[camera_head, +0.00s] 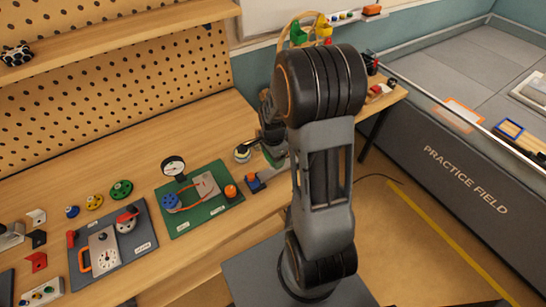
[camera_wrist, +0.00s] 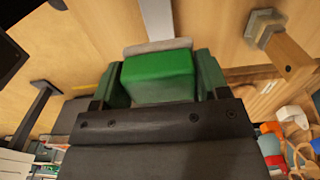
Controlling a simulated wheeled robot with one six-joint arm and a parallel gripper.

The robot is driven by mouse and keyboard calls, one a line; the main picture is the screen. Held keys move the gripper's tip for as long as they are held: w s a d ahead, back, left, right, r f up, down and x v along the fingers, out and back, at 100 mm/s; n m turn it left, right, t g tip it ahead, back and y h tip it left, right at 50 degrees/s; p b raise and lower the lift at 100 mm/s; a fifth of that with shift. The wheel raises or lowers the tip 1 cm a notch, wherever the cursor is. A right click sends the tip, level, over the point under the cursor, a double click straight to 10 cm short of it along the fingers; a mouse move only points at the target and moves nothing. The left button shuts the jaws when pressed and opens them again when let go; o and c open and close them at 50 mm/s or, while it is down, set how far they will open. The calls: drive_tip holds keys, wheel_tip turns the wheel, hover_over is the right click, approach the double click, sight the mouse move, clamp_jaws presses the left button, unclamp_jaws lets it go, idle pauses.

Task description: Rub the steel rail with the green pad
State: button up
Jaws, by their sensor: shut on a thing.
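My gripper (camera_wrist: 155,80) is shut on the green pad (camera_wrist: 158,75), which sits between its two dark green fingers in the wrist view. A light grey layer or edge shows along the pad's far side. A narrow pale grey strip (camera_wrist: 156,18), which looks like the steel rail, runs from the top edge of the wrist view to behind the pad. I cannot tell whether pad and strip touch. In the head view my gripper (camera_head: 272,145) is low over the far right part of the workbench, partly hidden by my arm; I cannot make out the rail there.
The wooden workbench (camera_head: 215,125) holds a green board (camera_head: 215,203) with a gauge, a grey board (camera_head: 142,236) and small coloured parts. A blue and orange piece (camera_head: 256,183) lies close to my gripper. A pegboard stands behind; the practice field (camera_head: 440,150) is at right.

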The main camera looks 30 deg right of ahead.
drive_tip(key=shift+r+p, duration=0.7)
drive_tip(key=shift+r, duration=0.55)
